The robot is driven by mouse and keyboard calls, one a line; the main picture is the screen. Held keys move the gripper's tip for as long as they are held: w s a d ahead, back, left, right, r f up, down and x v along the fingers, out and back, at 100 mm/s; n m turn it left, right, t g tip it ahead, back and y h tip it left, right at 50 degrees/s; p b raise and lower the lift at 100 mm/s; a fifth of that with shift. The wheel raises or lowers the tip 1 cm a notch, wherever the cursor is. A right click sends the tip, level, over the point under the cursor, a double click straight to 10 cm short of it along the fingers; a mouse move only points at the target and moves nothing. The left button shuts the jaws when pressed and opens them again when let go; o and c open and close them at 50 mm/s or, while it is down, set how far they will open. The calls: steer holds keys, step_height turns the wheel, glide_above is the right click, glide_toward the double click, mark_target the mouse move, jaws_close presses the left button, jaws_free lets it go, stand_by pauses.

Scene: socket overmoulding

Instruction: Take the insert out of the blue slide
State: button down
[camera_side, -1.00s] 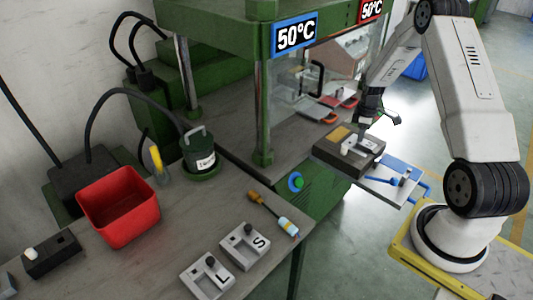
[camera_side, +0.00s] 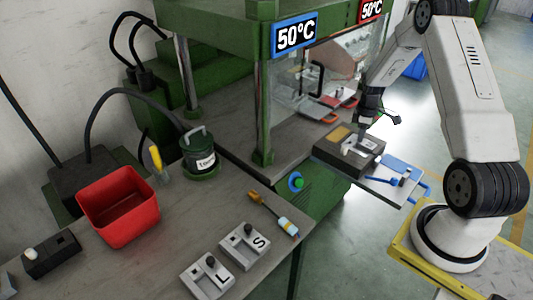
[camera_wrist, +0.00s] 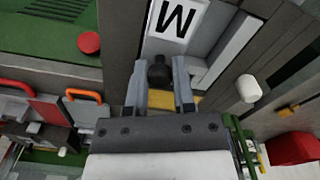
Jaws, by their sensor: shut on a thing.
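In the wrist view a light grey insert (camera_wrist: 155,45) carries a white label with a black M and a black knob (camera_wrist: 160,72). My gripper (camera_wrist: 160,95) has its two fingers on either side of the knob and is shut on it. In the side view the insert (camera_side: 358,147) shows pale at the top of a dark mould block (camera_side: 335,153). My gripper (camera_side: 372,108) is just above and beyond it. The blue slide (camera_side: 405,168) with its blue handle sticks out beside the block. I cannot tell whether the insert still touches the block.
A red bin (camera_side: 118,207) and a green pot (camera_side: 199,152) stand further left. The green press (camera_side: 262,105) rises left of my arm; red-handled slides (camera_side: 330,108) lie behind.

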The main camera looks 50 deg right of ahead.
steer(key=shift+r, duration=0.2)
steer(key=shift+r, duration=0.85)
steer(key=s+a+r, duration=0.8)
steer(key=s+r, duration=0.3)
steer(key=shift+a, duration=0.25)
steer(key=shift+w+a, duration=0.1)
